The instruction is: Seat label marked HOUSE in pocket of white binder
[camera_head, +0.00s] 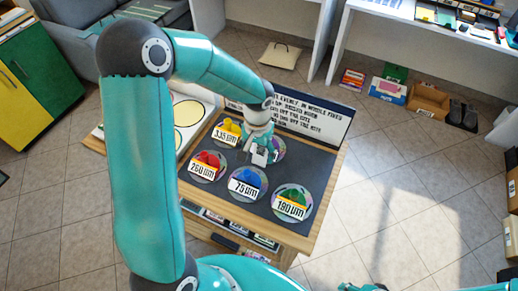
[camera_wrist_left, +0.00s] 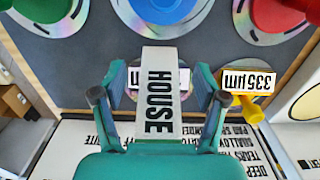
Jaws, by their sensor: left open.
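My left gripper (camera_head: 262,154) is over the far middle of the dark table top, by the disc with purple on it (camera_head: 279,149). In the left wrist view the gripper (camera_wrist_left: 158,88) has its fingers apart. A white strip marked HOUSE (camera_wrist_left: 160,117) in black letters lies between them in the picture and reaches out past the fingertips. I cannot tell whether either finger touches it. It partly hides a disc's white tag behind it. I cannot make out a white binder or its pocket for sure in either view.
Discs with coloured pieces and tags surround the gripper: yellow (camera_head: 225,130), red (camera_head: 207,165), blue (camera_head: 247,182) and green (camera_head: 292,201). A lettered board (camera_head: 300,118) stands along the table's back edge. A cardboard box (camera_head: 428,101) is on the floor at right; the tiles nearer are clear.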

